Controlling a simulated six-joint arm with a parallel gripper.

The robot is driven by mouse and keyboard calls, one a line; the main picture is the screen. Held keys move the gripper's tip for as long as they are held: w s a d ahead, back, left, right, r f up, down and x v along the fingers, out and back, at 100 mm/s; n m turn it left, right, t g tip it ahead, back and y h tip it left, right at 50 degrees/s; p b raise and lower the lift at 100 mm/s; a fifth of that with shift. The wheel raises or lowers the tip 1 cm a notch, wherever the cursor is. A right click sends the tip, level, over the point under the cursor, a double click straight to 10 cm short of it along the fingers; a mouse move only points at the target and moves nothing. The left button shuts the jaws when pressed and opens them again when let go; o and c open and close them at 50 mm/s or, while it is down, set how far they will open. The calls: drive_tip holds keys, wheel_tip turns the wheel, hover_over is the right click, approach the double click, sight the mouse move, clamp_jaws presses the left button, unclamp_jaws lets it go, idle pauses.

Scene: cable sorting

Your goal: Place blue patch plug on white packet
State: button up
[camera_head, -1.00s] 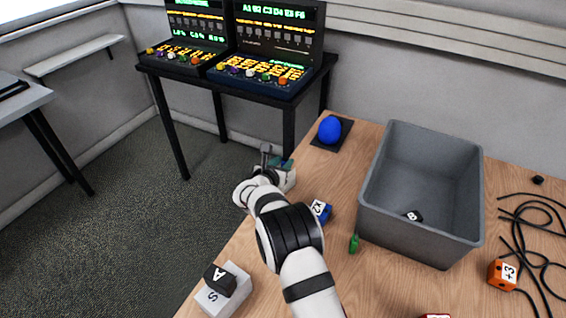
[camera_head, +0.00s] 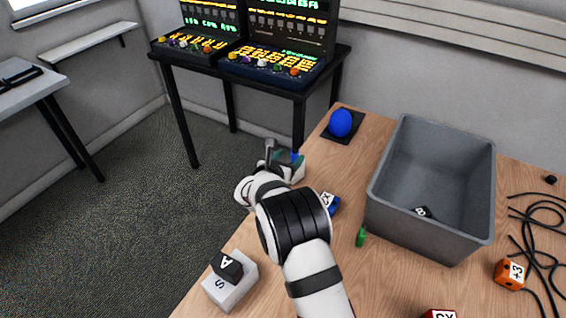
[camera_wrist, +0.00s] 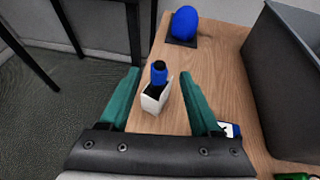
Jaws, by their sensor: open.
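The blue patch plug (camera_wrist: 158,73), a blue cylinder with a dark end, stands on or in the top of the white packet (camera_wrist: 154,98) near the left table edge. Its exact seat in the packet is hard to tell. My gripper (camera_wrist: 160,84) is open, with one green finger on each side of the packet and gaps between. In the head view my gripper (camera_head: 287,160) is at the left table edge, and a small blue bit of the plug (camera_head: 295,156) shows beside the fingers. The arm hides part of this area.
A grey bin (camera_head: 430,234) with a black cube inside stands to the right. A blue ball (camera_head: 340,123) on a dark pad lies behind. A blue labelled block (camera_head: 330,204), a green piece (camera_head: 361,237), an orange cube (camera_head: 509,274) and a black cube on a grey block (camera_head: 232,291) lie around.

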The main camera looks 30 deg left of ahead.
drive_tip(key=v, duration=0.9)
drive_tip(key=s+d+r+m+g+h, duration=0.1)
drive_tip(key=d+r+m+g+h, duration=0.25)
drive_tip(key=d+m, duration=0.85)
drive_tip(key=s+d+r+m+g+h, duration=0.15)
drive_tip(key=d+r+m+h, duration=0.45)
drive_tip(key=d, duration=1.2)
drive_tip(key=s+d+f+m+g+y, duration=0.1)
drive_tip(key=s+d+m+g+y, duration=0.1)
drive_tip(key=s+d+m+g, duration=0.4)
drive_tip(key=s+d+m+g+y, duration=0.2)
drive_tip(key=s+d+m, duration=0.3)
drive_tip(key=s+m, duration=0.55)
drive_tip(key=s+a+f+m+y, duration=0.1)
drive_tip(key=s+a+m+y, duration=0.4)
drive_tip(key=s+m, duration=0.3)
drive_tip(key=s+a, duration=0.1)
drive_tip(key=s, duration=0.2)
drive_tip(key=shift+m+g+y, duration=0.3)
drive_tip(key=shift+m+y, duration=0.05)
